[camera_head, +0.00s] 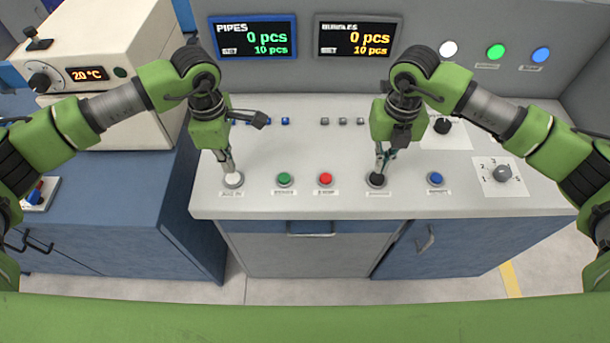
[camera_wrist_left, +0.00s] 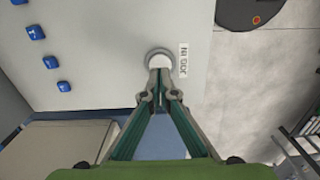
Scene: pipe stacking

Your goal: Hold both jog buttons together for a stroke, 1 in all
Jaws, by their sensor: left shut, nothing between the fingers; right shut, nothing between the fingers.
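The white jog button (camera_head: 233,180), labelled "JOG IN", sits at the left end of the front row on the panel. It also shows in the left wrist view (camera_wrist_left: 159,59). My left gripper (camera_head: 229,168) is shut and empty, with its tips at this button; I cannot tell whether they press it. The black button (camera_head: 376,180) sits further right in the same row; its label is too small to read. My right gripper (camera_head: 380,170) is shut and empty, with its tips just over or on the black button; contact cannot be told.
A green button (camera_head: 284,180) and a red button (camera_head: 325,179) lie between my grippers. A blue button (camera_head: 435,179) and a rotary selector (camera_head: 502,173) are to the right. Displays for pipes (camera_head: 253,38) and bundles (camera_head: 355,38) both read 0 of 10 pcs. A cream heater box (camera_head: 100,65) stands left.

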